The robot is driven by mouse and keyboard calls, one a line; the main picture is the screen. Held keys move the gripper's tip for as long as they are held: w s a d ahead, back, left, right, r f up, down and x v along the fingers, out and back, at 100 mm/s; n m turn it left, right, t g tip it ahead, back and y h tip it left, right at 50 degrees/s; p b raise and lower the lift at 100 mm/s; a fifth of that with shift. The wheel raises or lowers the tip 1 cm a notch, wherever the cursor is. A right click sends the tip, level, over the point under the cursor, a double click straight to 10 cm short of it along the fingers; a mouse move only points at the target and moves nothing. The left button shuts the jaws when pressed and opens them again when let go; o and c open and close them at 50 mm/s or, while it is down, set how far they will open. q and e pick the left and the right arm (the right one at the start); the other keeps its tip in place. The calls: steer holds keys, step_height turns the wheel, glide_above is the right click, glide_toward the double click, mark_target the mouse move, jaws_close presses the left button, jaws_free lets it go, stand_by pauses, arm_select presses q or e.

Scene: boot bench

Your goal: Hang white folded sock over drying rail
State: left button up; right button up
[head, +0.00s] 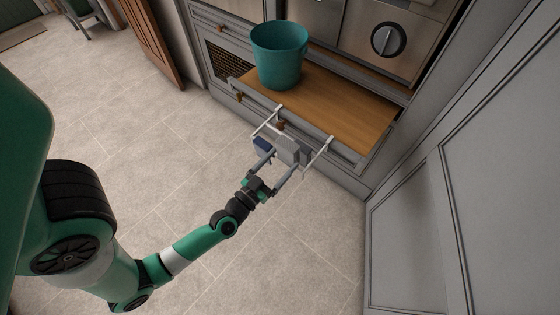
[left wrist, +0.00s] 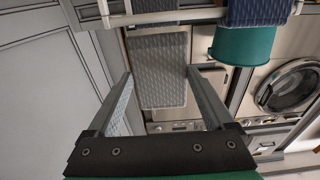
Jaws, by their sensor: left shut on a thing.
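A light grey-white folded sock (head: 288,149) is at the drying rail (head: 319,150), in front of the wooden-topped pull-out. My left gripper (head: 274,168) is shut on this sock. In the left wrist view the sock (left wrist: 158,72) spans the space between the two fingertips, with the rail (left wrist: 205,15) just beyond its upper edge. I cannot tell whether the sock touches the rail. A dark blue sock (head: 262,147) hangs on the rail beside it, to the left in the head view; it also shows in the left wrist view (left wrist: 256,12). My right gripper is not in view.
A teal bucket (head: 279,56) stands on the wooden top (head: 335,108) behind the rail. Grey cabinet panels (head: 420,235) rise on the right. The tiled floor (head: 170,155) in front is clear. A round appliance door (left wrist: 290,85) shows in the left wrist view.

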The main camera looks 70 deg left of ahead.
arm_select(q)
step_height(320, 180, down, 10)
steer(key=b, duration=0.9)
stand_by(1.3)
steer(key=o, duration=1.1)
steer(key=shift+s, duration=0.1)
steer(key=shift+p+v, duration=1.9)
steer(key=shift+v, duration=3.85)
